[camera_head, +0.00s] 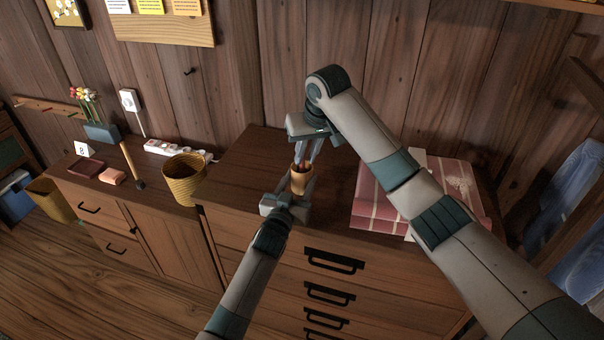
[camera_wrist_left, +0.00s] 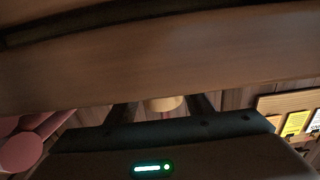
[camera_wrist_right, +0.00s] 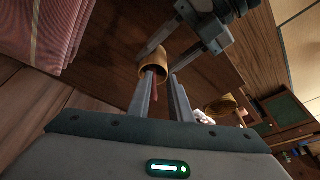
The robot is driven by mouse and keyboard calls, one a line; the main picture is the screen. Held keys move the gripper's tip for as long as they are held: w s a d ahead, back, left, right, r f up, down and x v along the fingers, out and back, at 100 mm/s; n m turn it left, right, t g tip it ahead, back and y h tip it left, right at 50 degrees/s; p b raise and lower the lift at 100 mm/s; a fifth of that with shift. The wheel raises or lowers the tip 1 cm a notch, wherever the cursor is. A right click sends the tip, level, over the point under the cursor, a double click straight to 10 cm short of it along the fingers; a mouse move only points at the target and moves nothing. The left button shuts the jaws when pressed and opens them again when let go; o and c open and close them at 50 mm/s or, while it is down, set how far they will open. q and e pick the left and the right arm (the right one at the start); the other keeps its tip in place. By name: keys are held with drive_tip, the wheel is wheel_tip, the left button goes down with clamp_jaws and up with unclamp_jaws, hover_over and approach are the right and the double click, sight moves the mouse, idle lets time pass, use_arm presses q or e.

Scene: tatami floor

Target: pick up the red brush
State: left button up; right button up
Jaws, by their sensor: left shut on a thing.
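A small tan cup (camera_head: 299,184) is between the fingers of my left gripper (camera_head: 294,193), which is shut on it above the brown cabinet top. The cup also shows in the left wrist view (camera_wrist_left: 164,103) and the right wrist view (camera_wrist_right: 151,69). The red brush (camera_wrist_right: 154,84) stands in the cup, mostly hidden by the rim and my fingers. My right gripper (camera_wrist_right: 161,88) reaches down from above in the head view, its fingers apart on either side of the brush. Whether a finger touches the brush, I cannot tell.
A yellow woven basket (camera_head: 184,180) and a power strip (camera_head: 172,149) are to the left on the lower cabinet. A plank wall rises behind. Cabinet top left of the cup is bare.

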wheel_tip(320, 180, up, 5)
drive_tip(key=a+m+t+h, duration=0.2)
drive_tip(key=m+h, duration=0.1)
drive_tip(key=m, duration=0.4)
drive_tip(key=shift+s+a+r+h, duration=0.2)
drive_tip(key=shift+s+a+h, duration=0.2)
drive_tip(key=shift+s, duration=0.05)
drive_tip(key=shift+f, duration=0.1)
hover_over(302, 167)
drive_tip(key=s, duration=0.2)
drive_tip(key=f, duration=0.5)
drive_tip(key=shift+a+f, duration=0.3)
drive_tip(key=shift+a, duration=0.05)
drive_tip(key=shift+w, duration=0.1)
drive_tip(key=shift+f, duration=0.15)
drive_tip(key=shift+w+x, duration=0.25)
drive_tip(key=shift+x, duration=2.3)
drive_tip(key=shift+c, duration=0.3)
